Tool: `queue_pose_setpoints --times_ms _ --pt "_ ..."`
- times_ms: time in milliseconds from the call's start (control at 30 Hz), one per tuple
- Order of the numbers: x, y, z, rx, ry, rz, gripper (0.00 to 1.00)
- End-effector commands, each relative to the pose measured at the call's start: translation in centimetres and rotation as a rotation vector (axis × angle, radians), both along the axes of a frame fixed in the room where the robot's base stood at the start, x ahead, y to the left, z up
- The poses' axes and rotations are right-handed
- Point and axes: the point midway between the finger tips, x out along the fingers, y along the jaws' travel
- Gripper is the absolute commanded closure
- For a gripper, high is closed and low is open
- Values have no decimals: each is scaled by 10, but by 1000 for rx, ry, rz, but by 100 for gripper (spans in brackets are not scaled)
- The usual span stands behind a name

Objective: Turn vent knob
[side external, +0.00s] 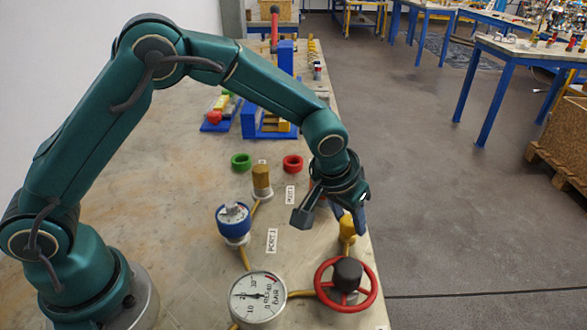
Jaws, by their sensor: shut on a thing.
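My gripper (350,214) points down at the right edge of the bench, behind the red handwheel. It is shut on what looks like a yellow knob (347,229), whose lower part shows under the fingers. The fingers and wrist hide the knob's top, so I cannot tell how far it is turned. No label shows that it is the vent knob.
The red handwheel (346,285) with a dark hub stands close in front of my gripper. A pressure gauge (258,298) and a blue regulator (234,220) stand to the left, joined by yellow pipe. The bench (150,240) is clear at left.

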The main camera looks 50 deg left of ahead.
Motion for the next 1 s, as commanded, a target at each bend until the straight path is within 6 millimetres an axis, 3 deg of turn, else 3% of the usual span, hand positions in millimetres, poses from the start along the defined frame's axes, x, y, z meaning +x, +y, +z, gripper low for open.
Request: queue_pose_setpoints --times_ms 367,1000 --pt "-1 3 0 1 5 -161 100" --pt "0 5 -1 -4 7 -727 100"
